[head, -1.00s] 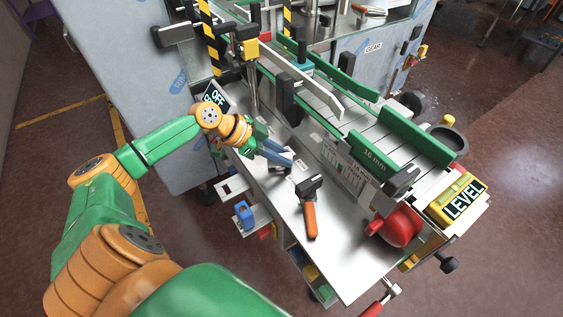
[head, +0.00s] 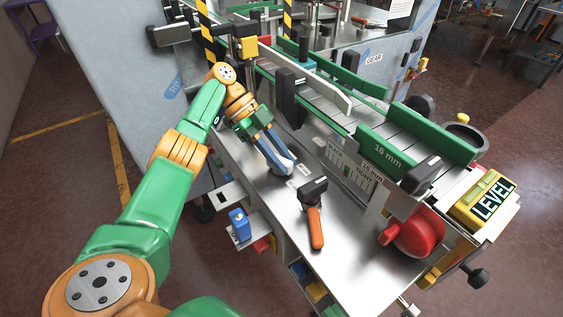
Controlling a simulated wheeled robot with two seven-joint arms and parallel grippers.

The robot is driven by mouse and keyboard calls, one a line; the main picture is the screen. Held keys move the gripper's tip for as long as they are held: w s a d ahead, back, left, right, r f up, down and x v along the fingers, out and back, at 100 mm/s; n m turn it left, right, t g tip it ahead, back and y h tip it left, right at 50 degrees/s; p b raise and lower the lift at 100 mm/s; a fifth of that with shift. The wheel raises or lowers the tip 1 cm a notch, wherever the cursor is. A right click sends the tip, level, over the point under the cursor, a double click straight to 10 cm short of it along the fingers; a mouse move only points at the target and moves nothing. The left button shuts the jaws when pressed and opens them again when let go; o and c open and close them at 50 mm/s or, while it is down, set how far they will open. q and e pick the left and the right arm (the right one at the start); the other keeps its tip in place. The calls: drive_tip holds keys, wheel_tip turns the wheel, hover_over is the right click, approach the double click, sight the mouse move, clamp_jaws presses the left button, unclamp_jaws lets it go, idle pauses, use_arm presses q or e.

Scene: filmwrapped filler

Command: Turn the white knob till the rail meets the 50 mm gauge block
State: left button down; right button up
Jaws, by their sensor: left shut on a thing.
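My left gripper (head: 282,167) points down at the steel deck, its blue-grey fingers close together. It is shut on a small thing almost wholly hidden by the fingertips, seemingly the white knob. My right gripper is out of view.
A blue block (head: 239,224) sits on a lower shelf.

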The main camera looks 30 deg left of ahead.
use_arm(q)
drive_tip(key=shift+s+f+m+g, duration=0.1)
drive_tip(key=shift+f+m+g, duration=0.1)
drive_tip(key=shift+m+g, duration=0.1)
idle(0.4)
drive_tip(key=c, duration=0.7)
unclamp_jaws()
drive_tip(key=shift+r, duration=0.1)
